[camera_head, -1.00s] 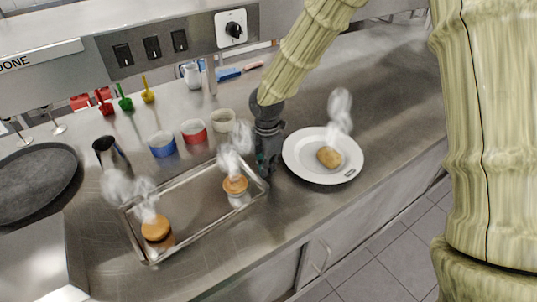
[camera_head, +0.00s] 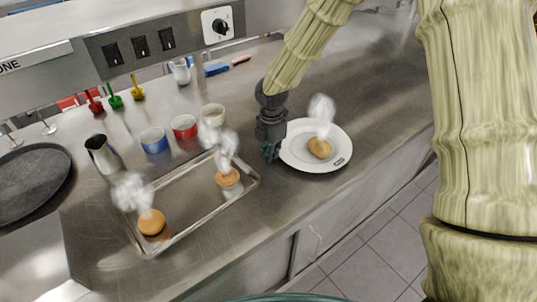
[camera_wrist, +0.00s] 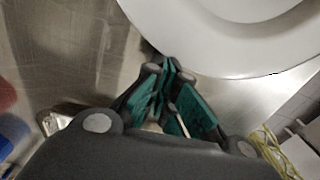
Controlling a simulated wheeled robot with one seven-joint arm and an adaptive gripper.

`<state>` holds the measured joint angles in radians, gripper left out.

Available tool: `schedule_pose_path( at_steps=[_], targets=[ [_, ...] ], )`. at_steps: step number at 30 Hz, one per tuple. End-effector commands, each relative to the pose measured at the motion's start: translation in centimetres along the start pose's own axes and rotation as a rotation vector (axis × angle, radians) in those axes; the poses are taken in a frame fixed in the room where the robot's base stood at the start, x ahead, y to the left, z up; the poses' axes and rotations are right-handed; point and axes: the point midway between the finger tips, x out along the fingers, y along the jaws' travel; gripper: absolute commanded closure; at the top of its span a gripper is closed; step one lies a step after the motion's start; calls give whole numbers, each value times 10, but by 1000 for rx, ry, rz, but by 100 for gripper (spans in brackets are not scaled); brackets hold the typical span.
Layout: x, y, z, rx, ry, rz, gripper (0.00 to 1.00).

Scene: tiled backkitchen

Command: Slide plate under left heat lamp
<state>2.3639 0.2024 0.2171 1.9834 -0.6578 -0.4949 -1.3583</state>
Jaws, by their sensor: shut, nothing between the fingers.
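The white plate (camera_head: 316,162) lies on the steel counter in the head view, with a steaming brown food item (camera_head: 319,148) on it. My gripper (camera_head: 270,158) is shut and empty, just left of the plate's rim. In the wrist view my gripper's green-padded fingers (camera_wrist: 172,85) are closed together beside the rim of the plate (camera_wrist: 235,50). I cannot tell whether they touch it. The heat lamps themselves are not clearly in view.
A metal tray (camera_head: 203,207) with two steaming items lies left of my gripper. Blue (camera_head: 154,140), red (camera_head: 184,126) and cream (camera_head: 213,114) cups stand behind it. A steel jug (camera_head: 102,155) and a round dark tray (camera_head: 25,187) are farther left. A switch panel (camera_head: 170,35) runs above.

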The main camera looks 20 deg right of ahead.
Motion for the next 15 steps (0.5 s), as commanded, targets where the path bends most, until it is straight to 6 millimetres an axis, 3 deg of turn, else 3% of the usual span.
schedule_pose_path(
  at_steps=[15],
  targets=[
    [-3, -2, 119, 7, 1, -1, 100]
  ],
)
